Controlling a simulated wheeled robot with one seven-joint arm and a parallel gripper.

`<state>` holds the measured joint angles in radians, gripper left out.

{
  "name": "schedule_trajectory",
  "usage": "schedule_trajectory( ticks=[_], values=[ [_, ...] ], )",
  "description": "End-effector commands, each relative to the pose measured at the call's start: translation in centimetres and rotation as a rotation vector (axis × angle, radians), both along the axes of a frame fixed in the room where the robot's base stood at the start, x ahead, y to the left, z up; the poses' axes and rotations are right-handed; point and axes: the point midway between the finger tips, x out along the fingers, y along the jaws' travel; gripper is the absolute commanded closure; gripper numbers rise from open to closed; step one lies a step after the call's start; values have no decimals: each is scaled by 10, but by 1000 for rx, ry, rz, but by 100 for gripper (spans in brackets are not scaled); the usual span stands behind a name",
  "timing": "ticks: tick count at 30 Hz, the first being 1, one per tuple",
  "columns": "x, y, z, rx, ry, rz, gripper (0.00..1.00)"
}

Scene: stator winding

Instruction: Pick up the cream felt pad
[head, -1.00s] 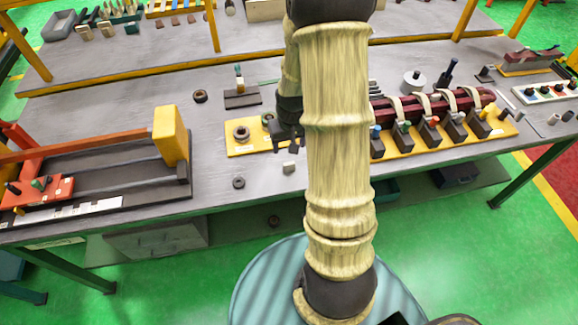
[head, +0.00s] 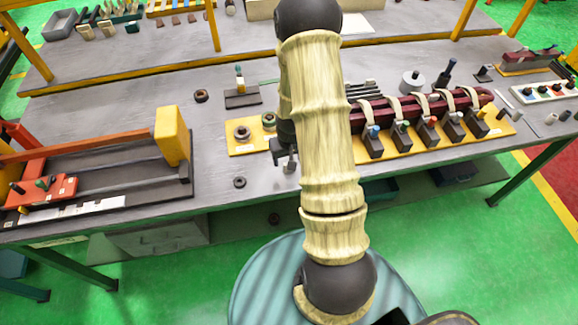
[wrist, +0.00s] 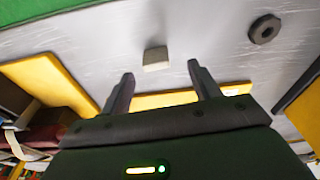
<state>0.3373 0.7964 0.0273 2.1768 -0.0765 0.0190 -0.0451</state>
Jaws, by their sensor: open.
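The cream felt pad (wrist: 155,59) is a small pale block lying flat on the grey bench. In the wrist view it is just beyond my fingertips, nearly centred between them and apart from both. My gripper (wrist: 160,72) is open with nothing between its fingers. In the head view my gripper (head: 285,161) points down over the front part of the bench, and it mostly hides the pad there.
A dark ring (head: 239,182) lies left of my gripper; it also shows in the wrist view (wrist: 264,29). A yellow board (head: 236,149) with rings sits behind. A yellow clamp board (head: 410,149) is to the right, a yellow block (head: 170,135) left.

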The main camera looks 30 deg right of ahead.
Motion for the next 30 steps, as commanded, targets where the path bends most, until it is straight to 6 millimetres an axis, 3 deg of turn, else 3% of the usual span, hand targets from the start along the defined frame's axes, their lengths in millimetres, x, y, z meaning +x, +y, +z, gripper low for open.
schedule_trajectory(
  ticks=[7, 18, 30],
  values=[
    [1, -3, -9, 1, 3, -1, 38],
    [7, -7, -46, 1, 3, 0, 38],
    [8, -8, -51, 0, 1, 0, 38]
  ],
)
